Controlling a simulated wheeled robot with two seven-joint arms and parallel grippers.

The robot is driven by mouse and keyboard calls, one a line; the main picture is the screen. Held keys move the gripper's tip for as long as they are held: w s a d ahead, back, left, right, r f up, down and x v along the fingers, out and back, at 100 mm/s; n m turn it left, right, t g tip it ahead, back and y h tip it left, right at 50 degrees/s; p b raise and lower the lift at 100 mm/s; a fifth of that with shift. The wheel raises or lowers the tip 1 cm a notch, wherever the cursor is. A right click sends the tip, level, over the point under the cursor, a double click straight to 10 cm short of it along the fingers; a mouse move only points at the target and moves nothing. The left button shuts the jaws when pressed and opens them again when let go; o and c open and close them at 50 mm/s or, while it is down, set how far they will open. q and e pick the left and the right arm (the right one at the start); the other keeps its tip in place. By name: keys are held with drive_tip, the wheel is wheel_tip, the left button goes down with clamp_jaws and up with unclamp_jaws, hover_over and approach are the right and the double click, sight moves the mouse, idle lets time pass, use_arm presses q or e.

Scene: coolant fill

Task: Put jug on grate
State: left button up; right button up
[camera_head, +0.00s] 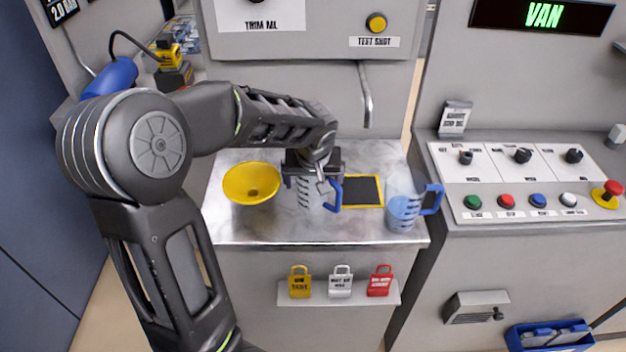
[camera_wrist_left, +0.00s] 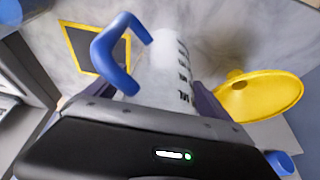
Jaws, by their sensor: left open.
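A clear jug (camera_head: 304,196) with dark marks and a blue handle stands on the steel counter, between the yellow funnel and the grate. It also shows in the left wrist view (camera_wrist_left: 168,75), its handle to the left. My left gripper (camera_head: 313,178) is open, with its fingers on either side of this jug; the fingertips are partly hidden. The grate (camera_head: 365,190) is a dark panel with a yellow border, just right of the jug and bare. A second jug (camera_head: 402,212), holding blue liquid, stands at the counter's right front. My right gripper is not in view.
The yellow funnel (camera_head: 251,186) is left of my gripper. A metal spout (camera_head: 366,95) hangs above the counter (camera_head: 270,231), behind the grate. Yellow, white and red tags (camera_head: 340,282) hang on the counter's front. A button panel (camera_head: 520,180) stands at the right.

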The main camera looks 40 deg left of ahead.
use_arm(q)
drive_tip(key=shift+r, duration=0.35)
drive_tip(key=v, duration=1.1)
drive_tip(key=shift+s+d+r, duration=0.1)
drive_tip(key=shift+s+r, duration=0.05)
drive_tip(key=shift+r, duration=0.2)
